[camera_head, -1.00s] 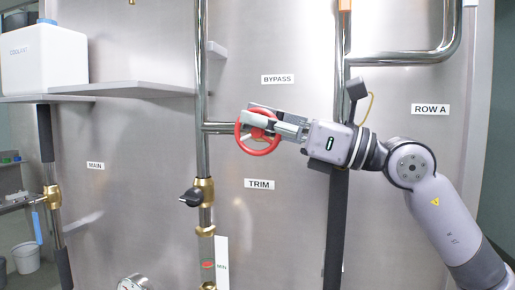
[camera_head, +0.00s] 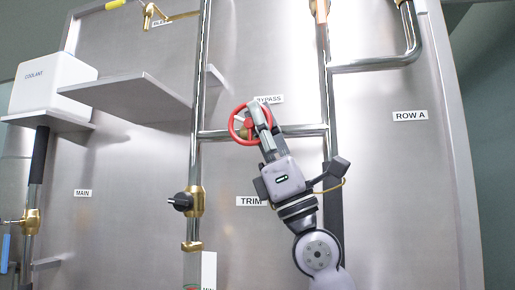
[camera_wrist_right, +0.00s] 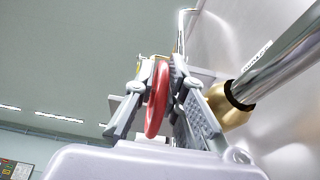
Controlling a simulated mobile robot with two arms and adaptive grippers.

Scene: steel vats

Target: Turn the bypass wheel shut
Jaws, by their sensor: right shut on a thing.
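The red bypass wheel (camera_head: 234,120) sits on the horizontal pipe below the BYPASS label (camera_head: 269,99) in the head view. My right gripper (camera_head: 258,118) reaches up to it from below and is shut on its rim. In the right wrist view the red rim (camera_wrist_right: 157,100) stands edge-on between the two fingers of my right gripper (camera_wrist_right: 160,95). A brass valve body (camera_wrist_right: 228,106) is just right of the fingers there. Part of the wheel is hidden behind the fingers in the head view. My left gripper is not in view.
A brass valve with a black knob (camera_head: 186,201) is on the vertical pipe at lower left of the wheel. A shelf (camera_head: 130,97) juts out at left, with a white COOLANT container (camera_head: 50,82) beyond it. A vertical pipe (camera_head: 327,90) stands to the right.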

